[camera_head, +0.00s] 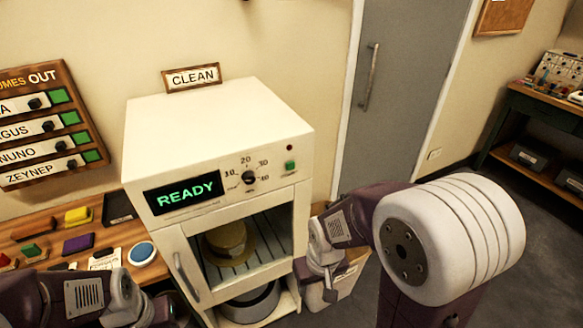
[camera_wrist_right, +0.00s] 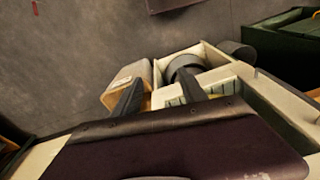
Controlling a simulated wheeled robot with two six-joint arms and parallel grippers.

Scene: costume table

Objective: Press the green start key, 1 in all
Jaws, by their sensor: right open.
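The cabinet's display (camera_head: 187,193) reads READY in green. My right gripper (camera_head: 328,285) is right of the cabinet, lower than the key and apart from it. In the right wrist view, its two dark fingers (camera_wrist_right: 157,92) stand apart with nothing between them. My left arm is at the lower left, and I cannot make out its jaws. The key is not visible in the right wrist view.
The cabinet's open bay holds a straw-coloured hat (camera_head: 228,242), with a grey round thing (camera_head: 250,302) below. A box (camera_head: 335,288) stands right of the cabinet. A wooden counter (camera_head: 20,243) with small coloured items is at left. A CLEAN sign (camera_head: 192,77) stands behind the cabinet top.

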